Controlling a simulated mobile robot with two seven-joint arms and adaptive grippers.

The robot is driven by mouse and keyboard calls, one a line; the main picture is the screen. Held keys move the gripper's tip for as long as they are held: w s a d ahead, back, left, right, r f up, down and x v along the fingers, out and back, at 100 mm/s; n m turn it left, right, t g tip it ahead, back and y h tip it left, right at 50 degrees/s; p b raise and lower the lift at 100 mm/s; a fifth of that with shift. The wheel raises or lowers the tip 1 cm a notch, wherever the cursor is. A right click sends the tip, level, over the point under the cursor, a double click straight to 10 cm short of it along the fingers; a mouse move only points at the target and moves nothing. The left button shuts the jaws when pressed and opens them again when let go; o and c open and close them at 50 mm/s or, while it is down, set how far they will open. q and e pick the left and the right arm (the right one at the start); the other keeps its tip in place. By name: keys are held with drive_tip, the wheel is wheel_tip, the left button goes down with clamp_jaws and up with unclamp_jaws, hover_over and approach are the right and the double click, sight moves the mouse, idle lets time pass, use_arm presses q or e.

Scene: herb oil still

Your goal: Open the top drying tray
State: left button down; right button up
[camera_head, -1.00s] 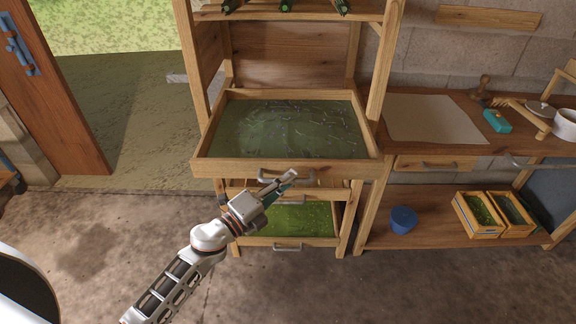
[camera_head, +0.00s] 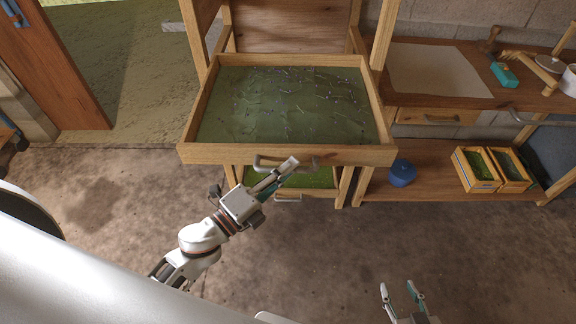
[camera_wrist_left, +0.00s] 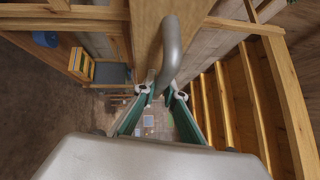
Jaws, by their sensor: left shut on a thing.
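The top drying tray (camera_head: 345,155) is a wooden frame with a green bed of scattered sprigs, and it stands out from the wooden rack toward me. Its front carries a grey metal bar handle (camera_head: 262,162). My left gripper (camera_head: 280,174) is shut on this handle, from in front and below. In the left wrist view the handle (camera_wrist_left: 170,48) runs between the two fingertips (camera_wrist_left: 160,92). My right gripper (camera_head: 402,290) is open and empty at the bottom of the head view, apart from the tray.
A lower tray (camera_head: 290,178) with green contents sits in the rack below. To the right stands a bench (camera_head: 465,115), with a blue pot (camera_head: 402,173) and small wooden crates (camera_head: 476,170) on its lower shelf. The floor in front is clear.

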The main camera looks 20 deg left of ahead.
use_arm(q)
drive_tip(key=c, duration=2.1)
unclamp_jaws()
drive_tip(key=v, duration=1.2)
drive_tip(key=w+a+f+n+g+y, duration=0.1)
drive_tip(key=w+a+f+n+y, duration=0.15)
drive_tip(key=f+n+y, duration=0.6)
drive_tip(key=s+f+n+g, duration=0.1)
drive_tip(key=f+n, duration=0.3)
drive_tip(key=s+d+f+n+g+h, duration=0.1)
drive_tip(key=s+f+n+g, duration=0.1)
drive_tip(key=f+n, duration=0.2)
drive_tip(key=s+d+f+n+g+h, duration=0.1)
drive_tip(key=s+f+n+g, duration=0.1)
drive_tip(key=f+n, duration=0.2)
drive_tip(key=shift+f+n, duration=0.25)
drive_tip(key=shift+f, duration=0.3)
